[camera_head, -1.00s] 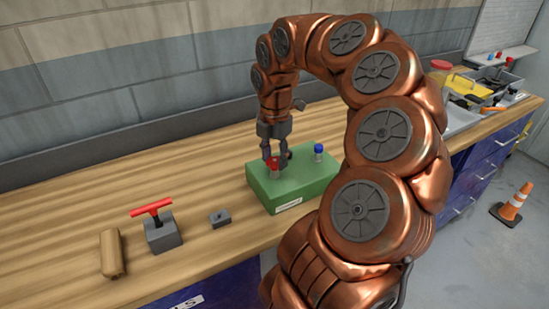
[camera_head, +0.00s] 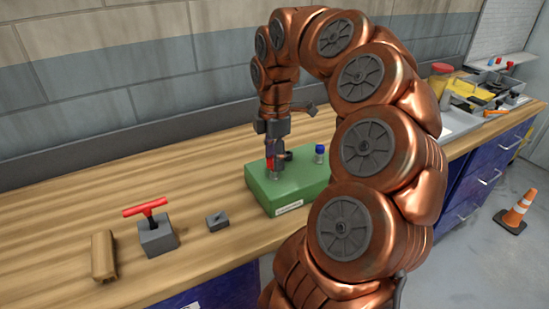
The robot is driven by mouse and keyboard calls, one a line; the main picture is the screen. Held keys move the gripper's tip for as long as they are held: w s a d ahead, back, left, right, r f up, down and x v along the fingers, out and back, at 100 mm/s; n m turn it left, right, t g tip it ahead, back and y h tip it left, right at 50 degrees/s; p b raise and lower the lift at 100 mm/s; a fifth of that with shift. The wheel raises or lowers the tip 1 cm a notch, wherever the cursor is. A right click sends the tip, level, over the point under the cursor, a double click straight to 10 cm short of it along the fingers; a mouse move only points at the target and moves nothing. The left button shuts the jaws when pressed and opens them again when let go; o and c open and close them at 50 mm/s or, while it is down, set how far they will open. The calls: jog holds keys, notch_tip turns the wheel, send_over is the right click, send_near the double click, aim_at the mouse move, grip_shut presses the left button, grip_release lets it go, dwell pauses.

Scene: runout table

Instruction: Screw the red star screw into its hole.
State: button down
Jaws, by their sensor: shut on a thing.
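My gripper (camera_head: 275,160) points down over the left part of the green block (camera_head: 303,190) on the wooden bench. It is shut on the red star screw (camera_head: 269,165), whose head shows only in part between the fingers. The screw stands upright at a grey collar on the block's top. The hole and the screw's lower end are hidden, so I cannot tell how deep it sits. A blue-headed screw (camera_head: 319,150) stands upright on the right part of the block, and a dark round part (camera_head: 289,155) shows just right of my gripper.
A red T-handle (camera_head: 145,207) stands in a grey block (camera_head: 158,236) left of the green block. A small grey block (camera_head: 217,221) and a tan wooden piece (camera_head: 103,256) lie nearby. Trays with tools (camera_head: 485,90) are at the far right. An orange cone (camera_head: 515,210) stands on the floor.

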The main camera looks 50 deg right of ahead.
jog(key=shift+f+m+b, duration=0.25)
jog(key=shift+m+b, duration=0.6)
jog(key=shift+m, duration=0.25)
jog(key=shift+r+m+b, duration=0.2)
jog(key=shift+m+b, duration=0.1)
jog(key=shift+m, duration=0.5)
jog(key=c, duration=0.6)
grip_release()
jog(key=shift+c, duration=0.2)
jog(key=shift+r, duration=0.1)
jog(key=shift+r+p, duration=1.85)
jog(key=shift+r, duration=1.15)
jog(key=shift+a, duration=0.15)
